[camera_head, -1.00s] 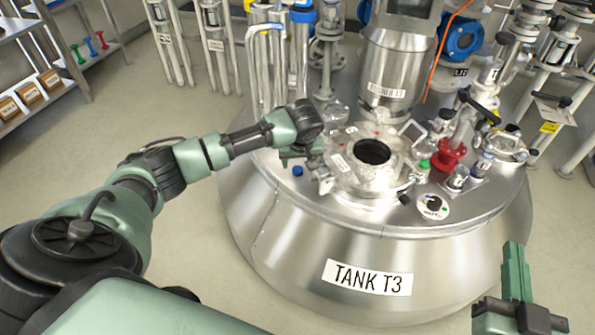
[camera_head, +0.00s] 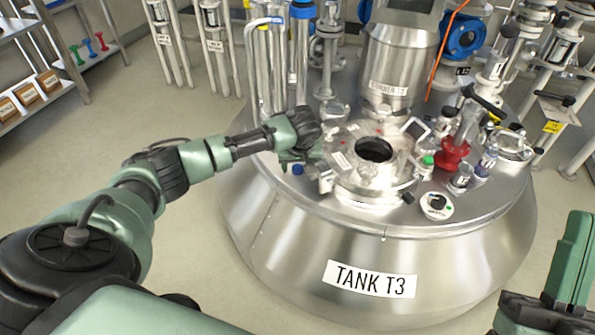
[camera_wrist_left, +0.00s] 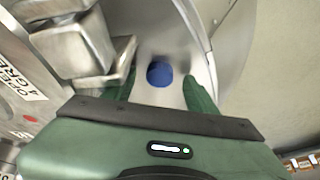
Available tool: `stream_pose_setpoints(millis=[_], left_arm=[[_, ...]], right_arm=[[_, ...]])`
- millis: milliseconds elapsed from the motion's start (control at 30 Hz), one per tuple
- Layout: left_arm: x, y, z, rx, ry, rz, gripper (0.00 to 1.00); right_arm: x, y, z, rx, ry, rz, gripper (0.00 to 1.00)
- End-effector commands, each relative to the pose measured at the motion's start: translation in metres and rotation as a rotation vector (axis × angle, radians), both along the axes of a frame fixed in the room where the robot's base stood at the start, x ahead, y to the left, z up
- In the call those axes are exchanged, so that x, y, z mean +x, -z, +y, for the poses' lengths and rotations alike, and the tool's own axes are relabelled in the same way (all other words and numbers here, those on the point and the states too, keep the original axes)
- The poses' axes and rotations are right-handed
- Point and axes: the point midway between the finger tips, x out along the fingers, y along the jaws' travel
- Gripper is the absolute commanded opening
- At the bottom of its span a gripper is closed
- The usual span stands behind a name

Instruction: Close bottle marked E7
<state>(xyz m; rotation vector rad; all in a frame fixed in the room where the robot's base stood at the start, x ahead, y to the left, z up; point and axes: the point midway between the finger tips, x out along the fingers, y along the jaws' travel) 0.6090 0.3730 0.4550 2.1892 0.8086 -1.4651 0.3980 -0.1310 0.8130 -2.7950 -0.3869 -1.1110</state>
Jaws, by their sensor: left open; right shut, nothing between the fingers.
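A small round blue cap (camera_head: 297,169) lies on the top of the steel tank (camera_head: 300,240) marked TANK T3, left of the round open hatch. The left wrist view shows this blue cap (camera_wrist_left: 160,73) between my left fingers, with room on both sides. My left gripper (camera_head: 289,157) is open, low over the tank top beside the cap. Two small bottles stand right of the hatch, one short (camera_head: 461,176) and one with a dark blue-grey look (camera_head: 486,163); I cannot read an E7 label on either. My right gripper (camera_head: 560,290) is shut and empty at the lower right.
The open hatch (camera_head: 374,150) and its metal clamps stand just right of my left gripper. A red valve (camera_head: 452,155), a round white-and-black disc (camera_head: 436,206) and a steel column (camera_head: 398,65) also crowd the tank top.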

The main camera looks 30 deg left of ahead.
Motion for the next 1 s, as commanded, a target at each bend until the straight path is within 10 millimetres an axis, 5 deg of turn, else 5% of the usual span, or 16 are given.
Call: stream_pose_setpoints(millis=[400,633,1000], left_arm=[[0.0009,0.0011,0.0001,0.000,0.000,-0.001,0.57],[0.0008,0.0011,0.0001,0.000,0.000,-0.001,0.00],[0.0008,-0.0015,0.0003,0.000,0.000,-0.001,0.00]], right_arm=[[-0.0034,-0.0036,-0.0004,0.007,-0.001,-0.024,0.00],[-0.0033,-0.0035,-0.0004,0.007,-0.001,-0.023,0.00],[-0.0013,-0.0028,-0.0001,0.003,0.000,-0.012,0.00]])
